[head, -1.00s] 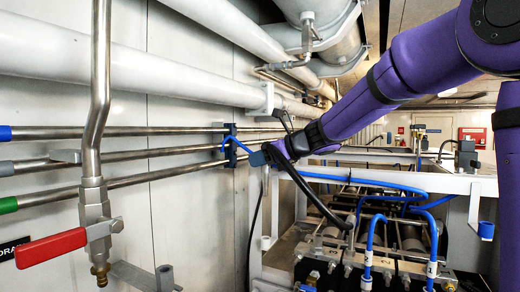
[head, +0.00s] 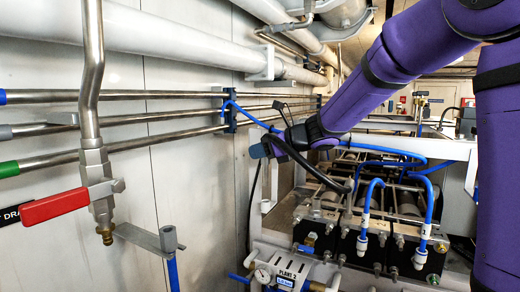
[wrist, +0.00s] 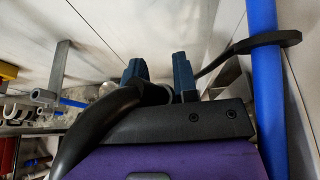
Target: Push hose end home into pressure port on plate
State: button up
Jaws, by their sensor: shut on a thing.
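My gripper (head: 258,150) is raised in front of the pale wall, left of the pump frame. In the wrist view its two blue fingertips (wrist: 160,75) stand a little apart, with the end of a thick black hose (wrist: 112,108) between them. The hose end itself is mostly hidden by the fingers. In the head view the black hose (head: 310,172) arcs from my gripper down to the right. A white plate marked PLANT 2 (head: 292,264), with a round gauge (head: 262,276), shows low in the picture, below my gripper and apart from it. I cannot make out the pressure port.
A blue hose (head: 255,121) runs from the wall clamp behind my gripper; a blue hose also passes close in the wrist view (wrist: 263,80). A red-handled valve (head: 55,205) hangs at the left. Blue-hosed pump equipment (head: 365,235) fills the right. Open space lies between wall and frame.

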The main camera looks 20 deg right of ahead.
jog(key=shift+f, duration=1.6)
jog(key=shift+f, duration=1.7)
dwell(0.5)
jog(key=o, duration=0.9)
jog(key=v, duration=1)
jog(key=shift+s+d, duration=0.3)
jog(key=shift+r, duration=0.1)
